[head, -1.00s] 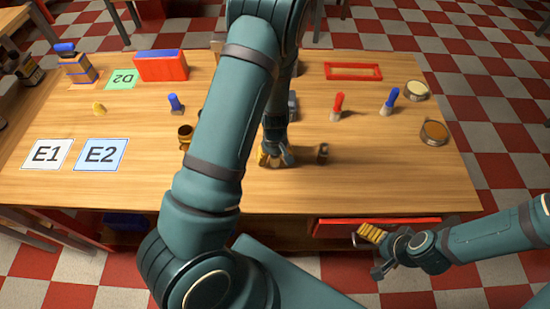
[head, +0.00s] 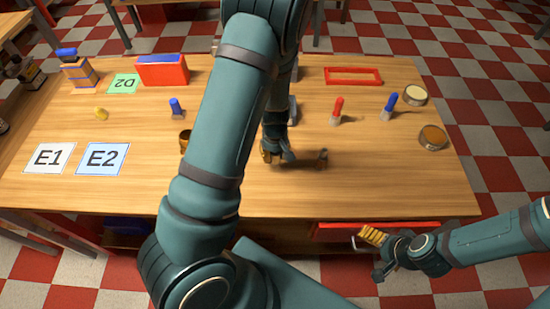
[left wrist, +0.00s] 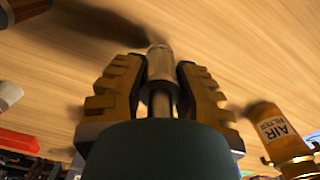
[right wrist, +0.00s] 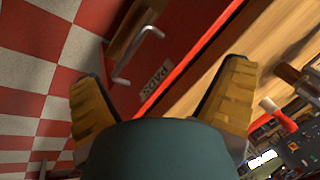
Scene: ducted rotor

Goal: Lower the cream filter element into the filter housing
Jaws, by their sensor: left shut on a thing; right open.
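My left gripper (head: 276,156) is low over the middle of the table. In the left wrist view it is shut on a pale grey-beige cylinder (left wrist: 160,67), which I take to be the cream filter element. I cannot tell if its end touches the table. The filter housing, an amber cylinder labelled AIR FILTER (left wrist: 276,128), stands apart to the right there; it shows left of my gripper in the head view (head: 186,141). My left arm hides part of the table. My right gripper (head: 368,252) is open and empty in front of the table's drawer.
A small dark cylinder (head: 321,157) stands right of my left gripper. Red-handled (head: 337,108) and blue-handled (head: 389,104) brushes and round tins (head: 433,136) are further right. A red drawer (right wrist: 185,55) is near my right gripper. The table's front right is clear.

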